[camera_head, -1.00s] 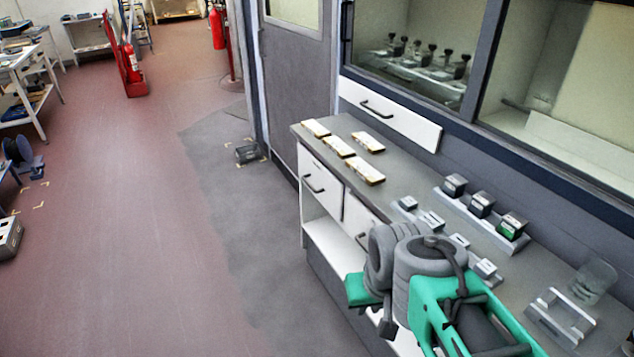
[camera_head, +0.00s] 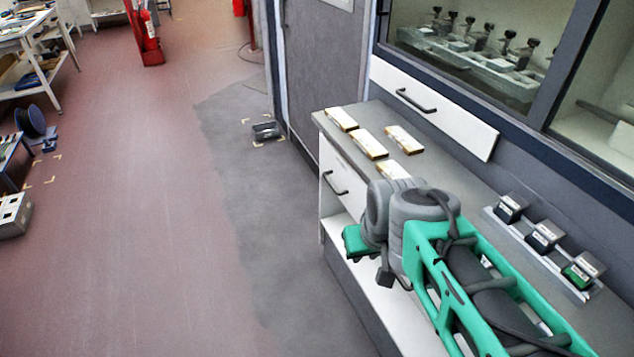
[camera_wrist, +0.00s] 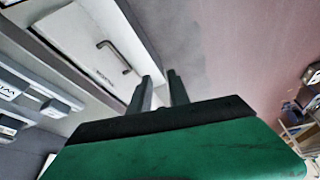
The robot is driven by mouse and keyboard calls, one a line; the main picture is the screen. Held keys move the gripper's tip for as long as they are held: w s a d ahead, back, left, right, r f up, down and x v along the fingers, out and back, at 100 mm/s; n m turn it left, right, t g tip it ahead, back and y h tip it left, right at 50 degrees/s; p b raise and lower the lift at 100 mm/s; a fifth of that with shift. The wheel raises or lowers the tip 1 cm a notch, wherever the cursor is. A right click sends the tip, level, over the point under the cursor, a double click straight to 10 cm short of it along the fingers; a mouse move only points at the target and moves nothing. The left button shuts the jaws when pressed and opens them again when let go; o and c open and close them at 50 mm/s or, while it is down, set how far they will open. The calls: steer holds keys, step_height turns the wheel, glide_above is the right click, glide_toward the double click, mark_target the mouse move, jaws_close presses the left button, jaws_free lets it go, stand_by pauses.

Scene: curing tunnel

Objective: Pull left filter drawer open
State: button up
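The left white drawer front (camera_head: 338,170) under the grey counter has a dark bar handle (camera_head: 335,183) and looks shut. A second counter drawer is hidden behind my arm in the head view. In the wrist view, a white drawer front (camera_wrist: 85,40) with a dark handle (camera_wrist: 112,54) and a small label lies at upper left; I cannot tell which counter drawer it is. My gripper (camera_wrist: 160,78) is open and empty, its two dark fingers apart. The handle is left of and beyond the fingertips, not touching them. The fingers are not clear in the head view.
Another white drawer (camera_head: 432,108) with a dark handle sits in the wall panel below the window. Several pale blocks (camera_head: 370,143) lie on the counter (camera_head: 475,172), and a rack of small boxes (camera_head: 540,240) stands farther right. The floor (camera_head: 150,220) to the left is open.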

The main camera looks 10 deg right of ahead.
steer(key=w+f+n+t+b, duration=0.3)
steer(key=w+f+b, duration=0.4)
steer(key=w, duration=0.5)
steer(key=w+f+n+t+b, duration=0.25)
steer(key=w+f+b, duration=0.45)
steer(key=w, duration=0.5)
steer(key=n+t+b, duration=0.5)
steer(key=t+b, duration=0.1)
steer(key=b, duration=0.2)
glide_toward(332, 187)
steer(key=x, duration=1.1)
steer(key=shift+w+f+b, duration=0.1)
steer(key=shift+w+b, duration=0.2)
steer(key=shift+b, duration=0.1)
steer(key=shift+c, duration=0.2)
jaws_close()
